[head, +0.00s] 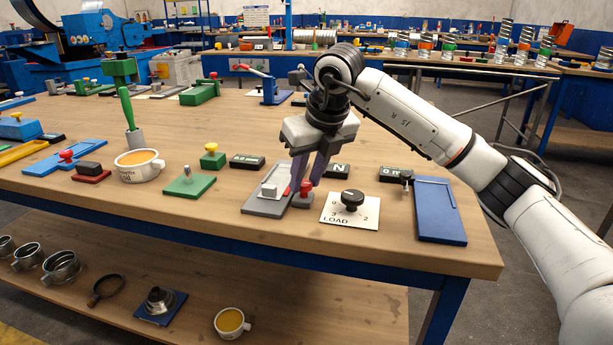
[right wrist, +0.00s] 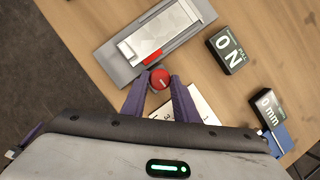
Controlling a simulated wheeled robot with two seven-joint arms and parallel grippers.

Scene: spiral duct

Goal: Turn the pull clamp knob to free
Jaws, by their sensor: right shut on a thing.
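The red pull clamp knob (head: 306,187) stands on a small grey base next to a grey clamp plate (head: 266,205), near the front of the workbench. In the right wrist view the round red knob (right wrist: 160,79) has a light mark on top and sits between the two purple fingertips. My right gripper (head: 302,182) points down from above and is shut on the red knob; its fingers partly cover it in the head view. My left gripper is not in view.
A green plate (head: 188,187) lies to the left, with bare bench between.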

